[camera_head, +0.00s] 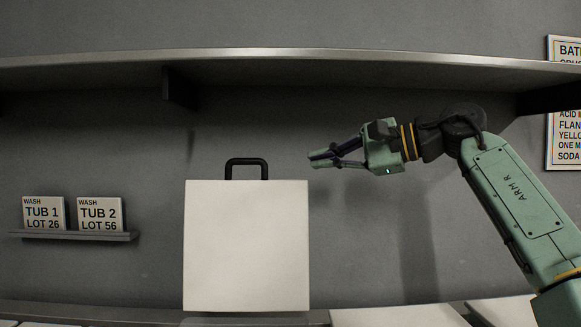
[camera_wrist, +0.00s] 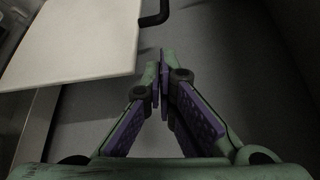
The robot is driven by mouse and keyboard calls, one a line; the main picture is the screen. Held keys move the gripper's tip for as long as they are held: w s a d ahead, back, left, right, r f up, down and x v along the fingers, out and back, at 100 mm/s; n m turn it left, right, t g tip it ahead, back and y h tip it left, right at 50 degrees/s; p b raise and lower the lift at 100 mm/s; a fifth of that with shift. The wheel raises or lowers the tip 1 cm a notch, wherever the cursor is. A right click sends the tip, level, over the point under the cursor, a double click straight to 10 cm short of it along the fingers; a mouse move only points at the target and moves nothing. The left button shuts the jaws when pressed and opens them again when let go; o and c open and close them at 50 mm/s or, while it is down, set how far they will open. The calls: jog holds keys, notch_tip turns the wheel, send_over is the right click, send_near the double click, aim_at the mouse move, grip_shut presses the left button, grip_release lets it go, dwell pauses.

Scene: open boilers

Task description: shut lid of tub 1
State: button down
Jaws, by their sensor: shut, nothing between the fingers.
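A white square lid (camera_head: 246,250) stands upright in the middle of the head view, with a black handle (camera_head: 246,162) on its top edge. No number shows on it, so I cannot tell which tub it belongs to. The tub below it is hidden. My gripper (camera_head: 312,159) is shut and empty, level with the handle and to its right, near the lid's top right corner. In the wrist view the shut fingertips (camera_wrist: 160,62) are just right of the lid (camera_wrist: 75,38), apart from it in the picture, and the handle (camera_wrist: 155,16) shows at the top.
A card reading TUB 1 (camera_head: 43,214) and a card reading TUB 2 (camera_head: 101,214) stand on a small ledge (camera_head: 75,236) at left. A long shelf (camera_head: 290,64) runs above. Flat white panels (camera_head: 400,316) lie at the bottom right. A notice (camera_head: 564,125) hangs at far right.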

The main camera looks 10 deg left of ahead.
jog(key=p+x, duration=0.2)
jog(key=x, duration=0.7)
jog(key=shift+a, duration=0.4)
jog(key=shift+s, duration=0.1)
